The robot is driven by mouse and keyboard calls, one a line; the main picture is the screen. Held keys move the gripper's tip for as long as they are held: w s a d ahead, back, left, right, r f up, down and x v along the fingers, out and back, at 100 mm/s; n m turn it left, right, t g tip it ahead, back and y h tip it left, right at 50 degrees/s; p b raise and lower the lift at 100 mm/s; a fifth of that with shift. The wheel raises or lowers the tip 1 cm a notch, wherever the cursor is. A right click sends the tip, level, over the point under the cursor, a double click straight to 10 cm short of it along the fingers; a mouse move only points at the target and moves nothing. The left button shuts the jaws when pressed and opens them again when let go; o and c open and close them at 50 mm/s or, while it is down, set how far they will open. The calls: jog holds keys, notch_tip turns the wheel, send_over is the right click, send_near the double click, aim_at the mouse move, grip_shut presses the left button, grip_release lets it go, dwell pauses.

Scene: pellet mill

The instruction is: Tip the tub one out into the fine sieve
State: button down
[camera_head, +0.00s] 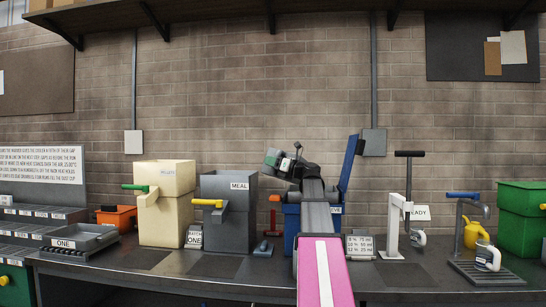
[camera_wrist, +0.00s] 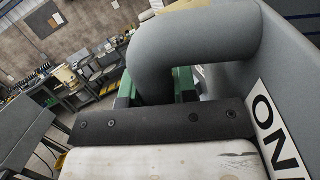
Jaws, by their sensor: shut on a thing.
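My gripper (camera_wrist: 158,88) has green fingers and is shut on the thick grey handle of the grey tub one (camera_wrist: 286,55). The tub's white label (camera_wrist: 280,130) shows "ON" and part of another letter in the wrist view. In the head view my gripper (camera_head: 291,163) is raised above the middle of the bench, with a small grey part of the tub (camera_head: 271,157) showing at its left, apparently tilted. The tub's inside and contents are hidden. I cannot pick out the fine sieve with certainty. A blue bin (camera_head: 349,165) with a raised panel stands behind my arm.
A cream pellets bin (camera_head: 167,210) and a grey meal bin (camera_head: 227,222) stand left of my arm. A low grey tray (camera_head: 80,238) marked ONE is at far left. A white lever stand (camera_head: 393,225), a tap stand (camera_head: 460,225) and a green bin (camera_head: 520,210) are at right.

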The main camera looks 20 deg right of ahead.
jog(key=shift+d+f+n+g+h, duration=0.1)
jog(key=shift+f+n+g+h, duration=0.3)
jog(key=shift+f, duration=0.75)
jog(key=shift+d+f+n+g+h, duration=0.15)
jog(key=shift+f+n+g, duration=0.4)
jog(key=shift+f, duration=0.6)
jog(key=shift+d+f+n+g+h, duration=0.1)
jog(key=shift+f+n+g+h, duration=0.2)
jog(key=shift+f+n, duration=0.6)
jog(key=shift+f+m, duration=0.25)
